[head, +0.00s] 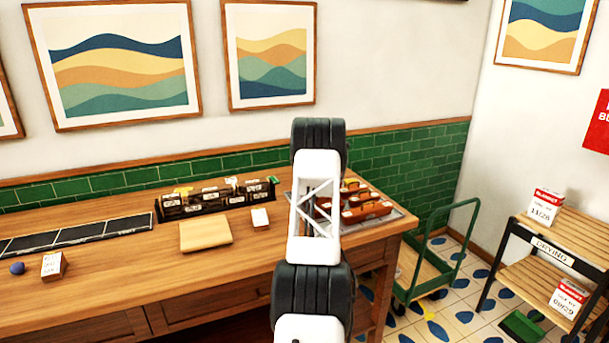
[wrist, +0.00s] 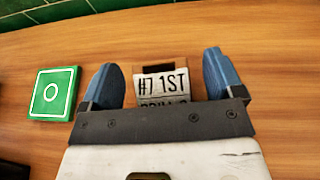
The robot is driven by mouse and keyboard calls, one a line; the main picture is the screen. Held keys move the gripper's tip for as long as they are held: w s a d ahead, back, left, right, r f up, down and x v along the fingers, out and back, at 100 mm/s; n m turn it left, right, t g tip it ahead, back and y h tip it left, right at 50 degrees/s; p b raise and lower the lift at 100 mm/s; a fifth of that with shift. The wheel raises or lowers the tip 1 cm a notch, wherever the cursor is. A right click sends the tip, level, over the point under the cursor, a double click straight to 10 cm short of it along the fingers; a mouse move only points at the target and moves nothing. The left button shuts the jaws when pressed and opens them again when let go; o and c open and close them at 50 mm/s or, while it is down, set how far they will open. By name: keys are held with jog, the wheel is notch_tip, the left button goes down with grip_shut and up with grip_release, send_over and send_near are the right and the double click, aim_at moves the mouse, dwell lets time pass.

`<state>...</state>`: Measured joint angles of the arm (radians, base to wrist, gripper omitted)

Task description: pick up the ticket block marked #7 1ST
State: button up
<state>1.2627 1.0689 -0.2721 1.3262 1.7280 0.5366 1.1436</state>
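The ticket block marked #7 1ST (wrist: 162,84) is a small brown block with a white printed label, on the wooden counter in the wrist view. A second line of its label is partly cut off by my gripper's body. My gripper (wrist: 160,62) is open, with one blue finger on each side of the block and a gap on both sides. I cannot tell whether the fingertips are down at the block's height. In the head view my arm hides the gripper, and I cannot pick out this block there.
A green square with a white ring (wrist: 52,93) lies left of the gripper. On the counter (head: 120,300) are a dark ticket rack (head: 215,203), a wooden board (head: 205,236), a white-labelled block (head: 260,217) and a tray with reddish-brown items (head: 367,212). A green cart (head: 440,255) stands beyond the counter's right end.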

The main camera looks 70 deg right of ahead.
jog(key=c, duration=1)
jog(key=shift+r, duration=0.1)
notch_tip(320, 180, up, 10)
dwell(0.7)
